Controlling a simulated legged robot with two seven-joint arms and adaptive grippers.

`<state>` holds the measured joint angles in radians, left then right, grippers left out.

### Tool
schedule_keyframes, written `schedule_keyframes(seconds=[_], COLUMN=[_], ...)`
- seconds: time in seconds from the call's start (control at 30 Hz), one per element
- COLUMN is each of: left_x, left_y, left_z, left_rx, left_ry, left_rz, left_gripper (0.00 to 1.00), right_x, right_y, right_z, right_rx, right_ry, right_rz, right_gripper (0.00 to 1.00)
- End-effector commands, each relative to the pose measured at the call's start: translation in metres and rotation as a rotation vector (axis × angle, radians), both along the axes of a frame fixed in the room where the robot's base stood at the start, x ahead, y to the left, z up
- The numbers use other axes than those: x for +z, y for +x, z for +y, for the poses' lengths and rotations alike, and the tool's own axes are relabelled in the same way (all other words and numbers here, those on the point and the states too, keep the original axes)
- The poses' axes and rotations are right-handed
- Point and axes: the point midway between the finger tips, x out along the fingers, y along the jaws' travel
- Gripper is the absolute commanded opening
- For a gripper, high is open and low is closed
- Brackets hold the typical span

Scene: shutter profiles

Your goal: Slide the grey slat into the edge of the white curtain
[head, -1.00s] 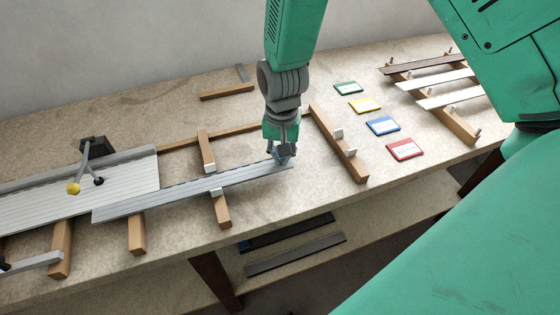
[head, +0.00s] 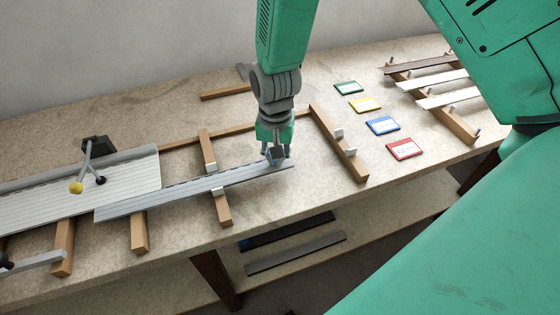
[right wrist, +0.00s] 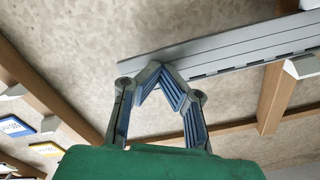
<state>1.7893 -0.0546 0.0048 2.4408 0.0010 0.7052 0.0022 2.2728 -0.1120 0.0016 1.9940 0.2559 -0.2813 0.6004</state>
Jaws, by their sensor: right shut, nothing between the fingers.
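The white curtain (head: 70,196) lies flat at the left of the table in the head view. The grey slat (head: 190,193) lies along its front edge; its left part is beside the curtain and its right part extends past it over the wooden supports. I cannot tell whether their edges are engaged. The slat also spans the upper right of the right wrist view (right wrist: 235,50). My right gripper (head: 276,160) is shut and empty at the slat's right end. Its blue-padded fingertips (right wrist: 160,68) meet at the slat's edge; contact is unclear. My left gripper is out of view.
Wooden bars with small pale blocks (head: 340,145) support the work area. Coloured cards (head: 382,125) lie to the right. A rack (head: 440,108) holds spare slats, and dark strips (head: 295,252) lie on the lower shelf.

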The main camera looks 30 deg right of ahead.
Motion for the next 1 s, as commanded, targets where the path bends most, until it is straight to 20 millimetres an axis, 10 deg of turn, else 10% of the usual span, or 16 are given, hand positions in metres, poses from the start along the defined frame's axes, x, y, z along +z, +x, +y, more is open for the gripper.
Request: schedule_keyframes(seconds=[1.0], left_x=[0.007], left_y=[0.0], left_z=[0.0], left_rx=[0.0], left_ry=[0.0], left_rz=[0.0], left_gripper=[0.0], right_x=[0.0], right_y=[0.004], right_z=[0.017], right_rx=[0.001], right_ry=[0.001], right_rz=[0.001], right_gripper=[0.0])
